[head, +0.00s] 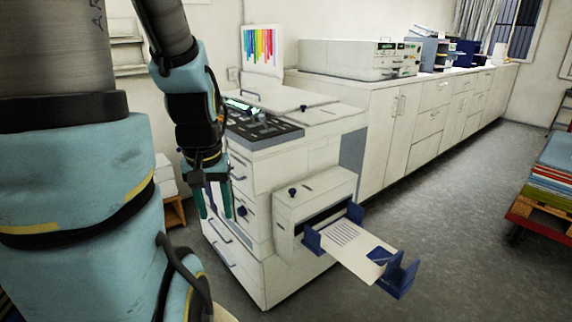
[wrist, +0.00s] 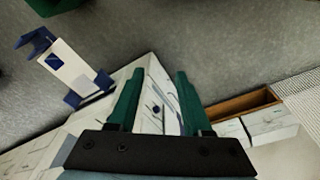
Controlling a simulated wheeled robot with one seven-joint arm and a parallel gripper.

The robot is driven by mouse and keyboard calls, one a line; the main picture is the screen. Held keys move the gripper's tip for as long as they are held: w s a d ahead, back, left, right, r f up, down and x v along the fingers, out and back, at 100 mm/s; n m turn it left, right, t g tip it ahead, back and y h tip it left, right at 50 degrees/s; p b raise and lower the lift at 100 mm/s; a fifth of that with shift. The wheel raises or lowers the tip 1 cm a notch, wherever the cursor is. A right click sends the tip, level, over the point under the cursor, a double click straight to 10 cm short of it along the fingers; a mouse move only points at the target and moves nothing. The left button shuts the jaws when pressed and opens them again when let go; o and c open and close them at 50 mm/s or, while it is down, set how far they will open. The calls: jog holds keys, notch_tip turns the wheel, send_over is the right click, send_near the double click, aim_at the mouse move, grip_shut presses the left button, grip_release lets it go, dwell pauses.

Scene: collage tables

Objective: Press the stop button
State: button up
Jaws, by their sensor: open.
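A white printing machine (head: 300,156) stands in the middle of the head view. Its dark control panel (head: 262,130) lies on top at the left, partly behind my arm. I cannot make out which control is the stop button. A round dark knob (head: 241,211) sits on the machine's front face, and another knob (head: 292,192) is on the side feeder. My gripper (head: 213,204) points down in front of the machine's front face, below panel height. Its green fingers are apart with nothing between them. In the wrist view, the machine (wrist: 151,82) shows beyond my open gripper (wrist: 159,74).
A paper tray (head: 357,251) with blue guides sticks out from the machine's right side. White cabinets (head: 430,110) run along the wall behind. A red cart with a pallet (head: 548,205) stands at the right edge. Grey floor (head: 440,240) between them is clear.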

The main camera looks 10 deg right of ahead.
grip_shut()
dwell(1.5)
